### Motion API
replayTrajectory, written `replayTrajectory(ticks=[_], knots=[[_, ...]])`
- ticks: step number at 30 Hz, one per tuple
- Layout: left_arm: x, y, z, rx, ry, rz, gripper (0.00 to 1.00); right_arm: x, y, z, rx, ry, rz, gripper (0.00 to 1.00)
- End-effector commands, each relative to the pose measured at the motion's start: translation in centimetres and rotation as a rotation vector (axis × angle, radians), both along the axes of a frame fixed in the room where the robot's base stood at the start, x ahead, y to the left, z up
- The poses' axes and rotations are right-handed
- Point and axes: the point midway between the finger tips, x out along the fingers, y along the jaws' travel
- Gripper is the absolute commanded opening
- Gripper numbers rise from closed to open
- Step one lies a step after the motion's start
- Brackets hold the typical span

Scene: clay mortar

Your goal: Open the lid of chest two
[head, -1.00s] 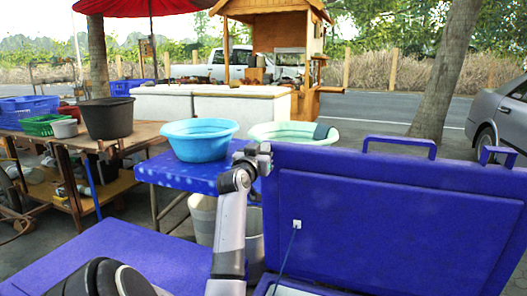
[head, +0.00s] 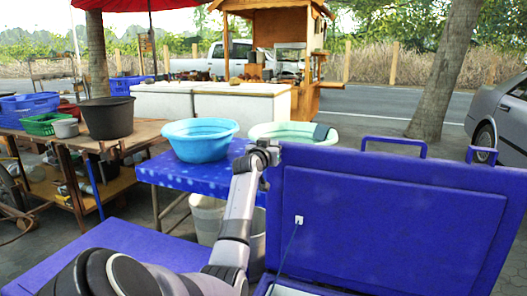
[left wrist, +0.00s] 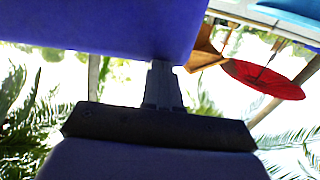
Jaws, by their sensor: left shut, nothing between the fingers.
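A blue chest lid (head: 390,215) stands raised at the right of the head view, its inner panel facing me, with two handles along its top edge. A cord (head: 289,246) runs from a small white fitting on it down toward the chest (head: 292,291), which is mostly cut off below. My left gripper (head: 266,153) is at the lid's upper left corner; contact is unclear. In the left wrist view the narrow fingers (left wrist: 163,86) are shut and empty beside a large blue surface (left wrist: 110,25). My right gripper is not in view.
A flat blue top (head: 135,243) lies at lower left, partly behind my arm. A blue table (head: 190,178) with a light blue basin (head: 200,140) stands behind the gripper. A green-rimmed tub (head: 292,133) is beyond the lid. A wooden table (head: 130,139) is at left.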

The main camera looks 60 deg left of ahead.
Motion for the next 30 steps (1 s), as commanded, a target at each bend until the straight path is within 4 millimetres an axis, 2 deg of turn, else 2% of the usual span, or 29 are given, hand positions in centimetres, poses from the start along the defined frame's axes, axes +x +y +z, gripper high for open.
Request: replayTrajectory(ticks=[9, 23, 30], knots=[[1.6, 1.6, 0.1, -0.027, 0.036, 0.004, 0.0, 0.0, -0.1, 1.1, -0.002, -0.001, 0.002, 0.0], [1.6, 1.6, 0.0, -0.029, 0.037, 0.004, 0.0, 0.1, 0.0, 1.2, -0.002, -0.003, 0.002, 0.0], [1.9, 1.3, 0.3, -0.029, 0.038, 0.002, 0.0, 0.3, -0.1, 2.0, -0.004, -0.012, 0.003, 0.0]])
